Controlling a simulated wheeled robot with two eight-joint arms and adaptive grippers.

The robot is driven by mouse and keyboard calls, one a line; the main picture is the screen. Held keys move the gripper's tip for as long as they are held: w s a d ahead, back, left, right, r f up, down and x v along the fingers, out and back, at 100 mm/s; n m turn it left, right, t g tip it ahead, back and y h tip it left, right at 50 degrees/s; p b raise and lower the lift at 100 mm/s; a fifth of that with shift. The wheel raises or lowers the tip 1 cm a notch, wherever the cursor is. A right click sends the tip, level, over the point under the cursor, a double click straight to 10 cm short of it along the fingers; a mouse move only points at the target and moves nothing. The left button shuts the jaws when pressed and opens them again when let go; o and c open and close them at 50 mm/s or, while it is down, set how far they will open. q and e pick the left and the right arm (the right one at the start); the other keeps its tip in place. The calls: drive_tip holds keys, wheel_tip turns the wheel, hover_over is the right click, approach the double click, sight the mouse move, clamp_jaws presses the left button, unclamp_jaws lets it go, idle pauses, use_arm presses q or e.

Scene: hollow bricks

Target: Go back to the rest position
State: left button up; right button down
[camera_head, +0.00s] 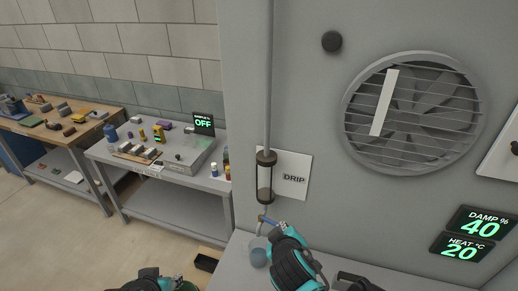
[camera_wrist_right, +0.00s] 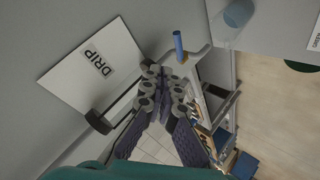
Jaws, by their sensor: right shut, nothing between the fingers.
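My right gripper (camera_head: 284,236) is in front of the grey wall, just right of the blue-handled drip valve (camera_head: 268,221) and the small cup (camera_head: 258,251). In the right wrist view its fingers (camera_wrist_right: 165,88) are together with nothing between them. The blue handle (camera_wrist_right: 178,44) stands just beyond the fingertips there, apart from them as far as I can tell. The cup (camera_wrist_right: 238,13) shows at the top of that view. A black and teal part of my left arm (camera_head: 150,282) shows at the bottom edge of the head view; its fingers are not clear.
The drip tube (camera_head: 265,182) and DRIP sign (camera_head: 296,180) are on the wall above the right gripper. A round fan (camera_head: 415,112) and lit displays (camera_head: 478,223) are to the right. A grey bench (camera_head: 112,156) and wooden bench (camera_head: 50,135) stand left, with open floor before them.

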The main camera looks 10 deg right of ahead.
drive_tip(key=s+d+f+m+g+b, duration=0.1)
drive_tip(key=s+d+f+m+b, duration=0.15)
drive_tip(key=f+b, duration=0.35)
drive_tip(key=s+d+f+m+g+b, duration=0.1)
drive_tip(key=s+d+f+b, duration=0.15)
drive_tip(key=f+b, duration=0.35)
drive_tip(key=n+h+p, duration=0.5)
drive_tip(key=n+p, duration=0.2)
drive_tip(key=p, duration=0.2)
approach(273, 224)
drive_tip(key=b+x, duration=0.2)
drive_tip(key=x, duration=0.5)
drive_tip(key=shift+a, duration=0.1)
